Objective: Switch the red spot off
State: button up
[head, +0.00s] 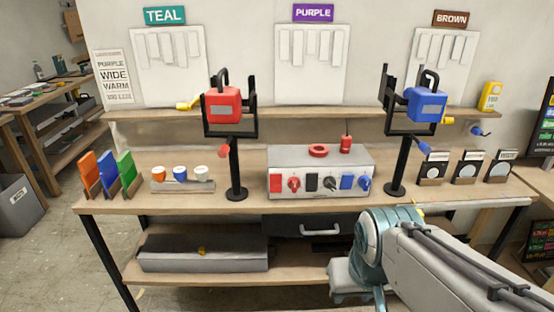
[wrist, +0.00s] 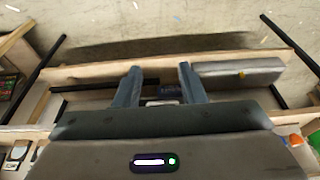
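The red spot (head: 223,105) is a red lamp in a black yoke on a black stand, at the left of the bench. I cannot tell whether it is lit. A grey control box (head: 320,158) stands right of it, with red, black and blue plates and a knob beside each. The red knob (head: 294,184) is at the left of its front. My gripper (wrist: 158,84) is open and empty in the wrist view, over the bench's lower part. In the head view my arm comes in from the lower right, and the fingertips are not clear there.
A blue spot (head: 423,104) stands on the right of the bench (head: 240,207). Coloured cards (head: 107,175), small cups (head: 180,173) and framed discs (head: 466,167) sit along the bench. A grey case (head: 203,253) lies on the lower shelf. A black drawer (head: 314,227) is under the top.

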aim_at(275, 179)
jog(key=k, duration=0.5)
jog(key=z, duration=0.7)
jog(key=i, duration=0.75)
jog(key=u, duration=1.3)
